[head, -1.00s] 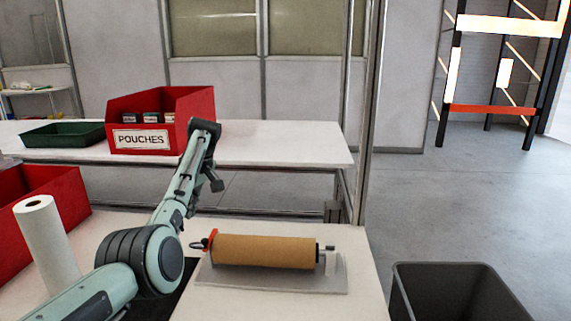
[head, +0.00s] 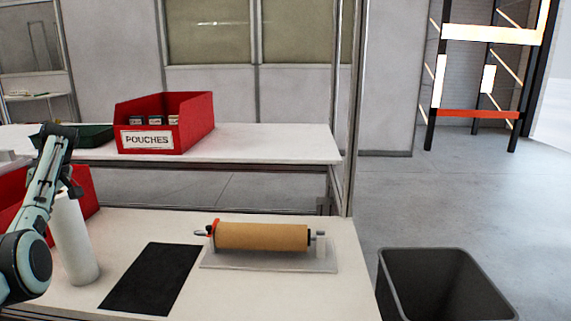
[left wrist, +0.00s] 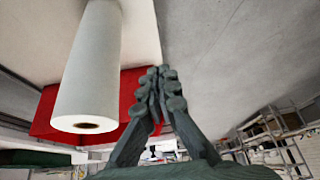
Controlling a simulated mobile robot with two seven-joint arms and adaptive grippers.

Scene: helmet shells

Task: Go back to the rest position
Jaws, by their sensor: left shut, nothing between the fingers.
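My left arm comes in at the left edge of the head view, in front of the white paper roll and the red bin at the left. My left gripper (left wrist: 158,95) shows in the left wrist view with its dark fingers together and nothing between them. The white paper roll (left wrist: 88,70) is beside the fingers in that view, apart from them. It stands upright on the near table in the head view (head: 76,245). My right gripper is in neither view.
A black mat (head: 150,280) and a brown roll (head: 262,237) on a dispenser lie on the near table (head: 330,300). A grey bin (head: 445,290) stands at the right. A red POUCHES bin (head: 195,125) and a green tray (head: 95,137) are on the back table.

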